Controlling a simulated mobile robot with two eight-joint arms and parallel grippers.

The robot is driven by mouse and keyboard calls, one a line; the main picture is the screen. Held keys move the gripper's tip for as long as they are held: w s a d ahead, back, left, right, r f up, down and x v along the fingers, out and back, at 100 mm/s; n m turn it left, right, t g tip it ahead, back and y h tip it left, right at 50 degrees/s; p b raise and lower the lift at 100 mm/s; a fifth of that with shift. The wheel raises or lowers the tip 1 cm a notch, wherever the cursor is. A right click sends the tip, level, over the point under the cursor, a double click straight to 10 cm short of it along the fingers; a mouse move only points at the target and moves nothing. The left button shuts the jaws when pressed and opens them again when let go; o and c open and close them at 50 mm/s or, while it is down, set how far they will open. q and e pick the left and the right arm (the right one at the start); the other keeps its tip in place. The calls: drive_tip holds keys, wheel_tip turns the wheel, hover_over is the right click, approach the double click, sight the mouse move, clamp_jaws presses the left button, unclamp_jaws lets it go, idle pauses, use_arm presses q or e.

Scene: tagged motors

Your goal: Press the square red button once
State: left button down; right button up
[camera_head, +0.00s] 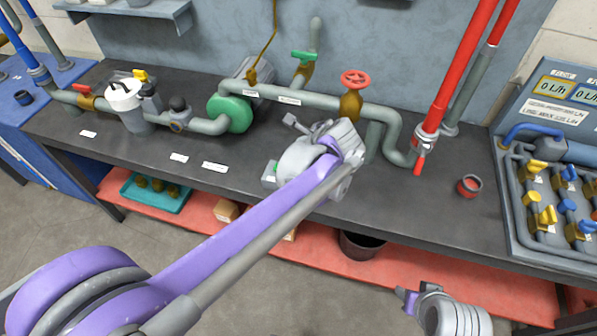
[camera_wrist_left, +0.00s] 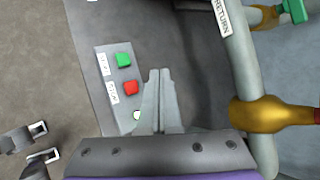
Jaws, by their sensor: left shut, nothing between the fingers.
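A grey control box (camera_wrist_left: 106,78) on the dark bench carries a green button (camera_wrist_left: 123,60) and, beside it, a square red button (camera_wrist_left: 131,88). In the head view my left arm covers most of the box; only an edge (camera_head: 269,175) shows, and the red button is hidden. My left gripper (camera_wrist_left: 160,78) is shut and empty, its tips appearing just right of the red button; contact cannot be seen. My right gripper (camera_head: 410,298) is low in front of the bench, its finger opening unclear.
Grey pipes with a green pump (camera_head: 230,113) and a red handwheel (camera_head: 355,79) run behind my left gripper. Red pipes (camera_head: 452,75) rise to the right. A small red cup (camera_head: 469,186) stands on the bench near a valve panel (camera_head: 508,205). The bench's front left is mostly clear.

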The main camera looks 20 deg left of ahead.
use_arm(q)
drive_tip(key=shift+f, duration=0.1)
wheel_tip(320, 180, down, 8)
drive_tip(key=b, duration=0.5)
drive_tip(key=shift+s+r, duration=0.1)
drive_tip(key=shift+r, duration=0.1)
drive_tip(key=shift+f+b, duration=0.5)
drive_tip(key=shift+b, duration=0.05)
idle(1.4)
drive_tip(key=shift+f, duration=0.4)
drive_tip(key=shift+f+b, duration=0.5)
idle(0.6)
drive_tip(key=shift+r, duration=0.1)
drive_tip(key=shift+r+p, duration=0.7)
drive_tip(key=shift+r, duration=0.15)
drive_tip(key=shift+r, duration=0.1)
